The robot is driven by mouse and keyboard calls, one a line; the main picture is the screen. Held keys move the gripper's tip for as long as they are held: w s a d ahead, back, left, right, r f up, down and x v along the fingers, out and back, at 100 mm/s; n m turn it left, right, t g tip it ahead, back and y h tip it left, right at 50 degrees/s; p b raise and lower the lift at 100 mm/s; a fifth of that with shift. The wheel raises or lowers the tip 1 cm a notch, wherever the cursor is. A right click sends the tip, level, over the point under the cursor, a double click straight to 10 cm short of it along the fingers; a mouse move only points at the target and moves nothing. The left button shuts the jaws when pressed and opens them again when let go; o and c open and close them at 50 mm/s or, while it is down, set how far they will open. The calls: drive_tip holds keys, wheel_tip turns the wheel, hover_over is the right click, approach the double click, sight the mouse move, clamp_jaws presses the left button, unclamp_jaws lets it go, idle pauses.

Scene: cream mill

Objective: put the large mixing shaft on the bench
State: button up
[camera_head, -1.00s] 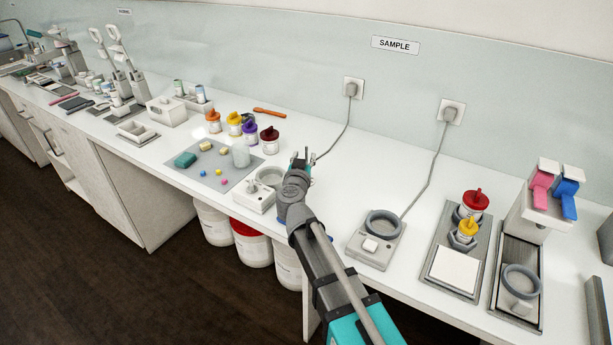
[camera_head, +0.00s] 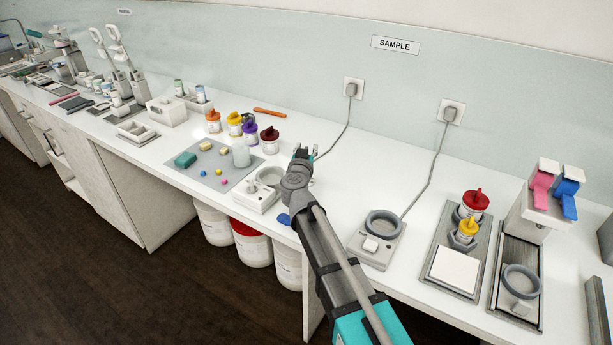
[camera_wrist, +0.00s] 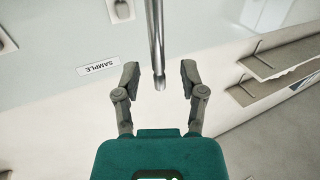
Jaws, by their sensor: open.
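In the wrist view a bright metal rod (camera_wrist: 155,42), which looks like the mixing shaft, runs in from the top edge. Its end lies between the fingertips of my gripper (camera_wrist: 160,76). The two fingers are open, with gaps on both sides of the rod. The rod's other end is out of view. In the head view my gripper (camera_head: 302,152) is over the bench (camera_head: 335,195), right of the dark red-lidded jar. I cannot make out the rod there. A small blue piece (camera_head: 283,219) shows beside my arm at the bench's front edge.
A small white device with a grey ring (camera_head: 262,195) stands left of my arm. Another ringed device (camera_head: 378,240) stands to the right, with a cable to the wall. Lidded jars (camera_head: 249,130) stand behind a grey mat (camera_head: 210,178). The bench behind the right ringed device is clear.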

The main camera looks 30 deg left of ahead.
clamp_jaws()
drive_tip(key=shift+r, duration=0.2)
idle(0.4)
wheel_tip(320, 180, up, 3)
drive_tip(key=p, duration=0.3)
drive_tip(key=shift+f, duration=0.1)
drive_tip(key=s+d+r+p, duration=0.8)
drive_tip(key=s+r+p, duration=0.2)
drive_tip(key=s, duration=0.1)
drive_tip(key=shift+d, duration=0.35)
drive_tip(key=shift+f, duration=0.1)
idle(0.5)
